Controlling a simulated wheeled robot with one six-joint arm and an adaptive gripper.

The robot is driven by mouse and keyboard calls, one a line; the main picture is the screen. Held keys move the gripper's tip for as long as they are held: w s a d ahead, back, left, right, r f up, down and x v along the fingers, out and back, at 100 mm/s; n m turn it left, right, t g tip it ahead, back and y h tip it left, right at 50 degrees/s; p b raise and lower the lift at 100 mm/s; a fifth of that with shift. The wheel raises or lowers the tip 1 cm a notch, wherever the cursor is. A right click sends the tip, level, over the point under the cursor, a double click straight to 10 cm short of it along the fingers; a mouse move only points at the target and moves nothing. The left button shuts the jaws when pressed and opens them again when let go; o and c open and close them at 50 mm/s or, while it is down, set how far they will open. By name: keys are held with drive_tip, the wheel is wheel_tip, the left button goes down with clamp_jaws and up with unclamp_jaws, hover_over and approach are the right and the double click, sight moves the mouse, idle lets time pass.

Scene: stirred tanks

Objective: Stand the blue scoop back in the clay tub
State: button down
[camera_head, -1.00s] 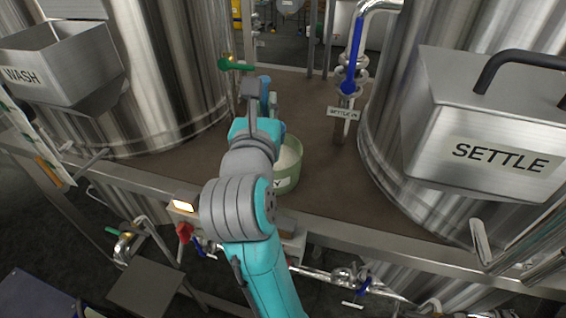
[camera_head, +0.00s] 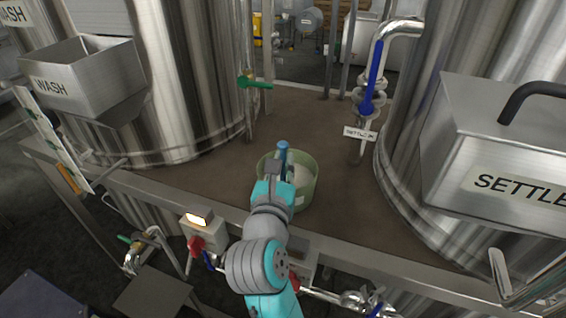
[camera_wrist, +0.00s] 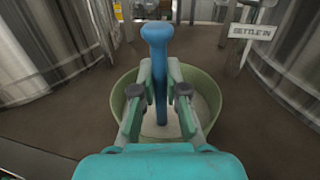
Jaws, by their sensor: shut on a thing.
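The clay tub is a round green tub (camera_head: 306,195) with pale contents, standing on the brown deck between the two tanks. It also shows in the wrist view (camera_wrist: 121,92). The blue scoop (camera_wrist: 156,40) stands upright in the wrist view, its handle top above my fingers and its lower shaft over the tub's pale contents. Its blue top also shows in the head view (camera_head: 283,146). My gripper (camera_wrist: 160,88) is shut on the scoop's handle, above the tub. The scoop's lower end is at the pale contents; I cannot tell whether it touches them.
The wash hopper (camera_head: 85,80) is at left and the settle hopper (camera_head: 505,150) at right, each by a steel tank. A blue-handled valve (camera_head: 368,100) and a small sign (camera_head: 360,133) stand behind the tub. A green valve handle (camera_head: 255,83) is at back left. Bare deck surrounds the tub.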

drive_tip(key=c, duration=1.2)
unclamp_jaws()
drive_tip(key=shift+f, duration=0.1)
drive_tip(key=s+a, duration=0.2)
drive_tip(key=s, duration=0.9)
drive_tip(key=shift+s, duration=0.4)
drive_tip(key=shift+a, duration=0.1)
